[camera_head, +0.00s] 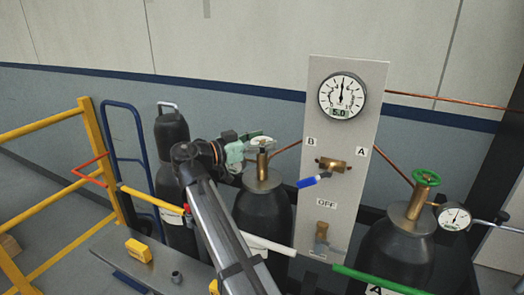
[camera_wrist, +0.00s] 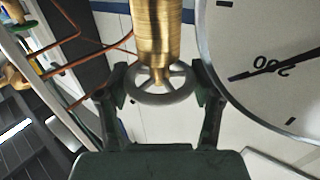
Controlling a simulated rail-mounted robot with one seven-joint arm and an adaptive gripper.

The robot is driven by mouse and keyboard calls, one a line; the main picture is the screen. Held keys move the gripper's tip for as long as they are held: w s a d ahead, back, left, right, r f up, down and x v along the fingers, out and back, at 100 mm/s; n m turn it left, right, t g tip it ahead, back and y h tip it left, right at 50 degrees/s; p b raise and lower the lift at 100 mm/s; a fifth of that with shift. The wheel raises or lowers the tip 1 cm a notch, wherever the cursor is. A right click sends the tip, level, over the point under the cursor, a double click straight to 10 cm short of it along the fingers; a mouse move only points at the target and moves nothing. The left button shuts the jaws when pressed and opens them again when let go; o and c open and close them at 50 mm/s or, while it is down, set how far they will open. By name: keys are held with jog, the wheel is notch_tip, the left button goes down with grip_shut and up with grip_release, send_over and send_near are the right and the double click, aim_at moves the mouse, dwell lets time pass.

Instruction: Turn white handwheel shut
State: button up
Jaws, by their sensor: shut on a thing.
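The white handwheel (camera_head: 262,141) sits on top of the brass valve (camera_head: 262,163) of the middle dark cylinder (camera_head: 264,208). My gripper (camera_head: 248,146) reaches it from the left. In the wrist view, my gripper (camera_wrist: 163,85) has one finger on each side of the handwheel (camera_wrist: 160,99) and is shut on its rim. The wheel's spokes and hub show below the brass valve stem (camera_wrist: 157,35) there. Whether the valve is open or shut cannot be read from the wheel.
A large gauge (camera_wrist: 270,50) is close to the right finger in the wrist view. A panel (camera_head: 335,190) with a gauge (camera_head: 342,96) and blue-handled valve (camera_head: 315,180) stands right of the cylinder. A green handwheel (camera_head: 426,178) tops the right cylinder. A yellow railing (camera_head: 100,150) is left.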

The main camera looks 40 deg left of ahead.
jog(key=shift+w+a+f+m+g+h+b, duration=0.1)
jog(key=shift+a+m+g+h+b, duration=0.1)
jog(key=shift+m+g+h+b, duration=0.7)
jog(key=shift+d+h, duration=0.2)
jog(key=shift+h, duration=0.4)
jog(key=o, duration=1.2)
jog(key=shift+c, duration=0.2)
jog(key=v, duration=1.2)
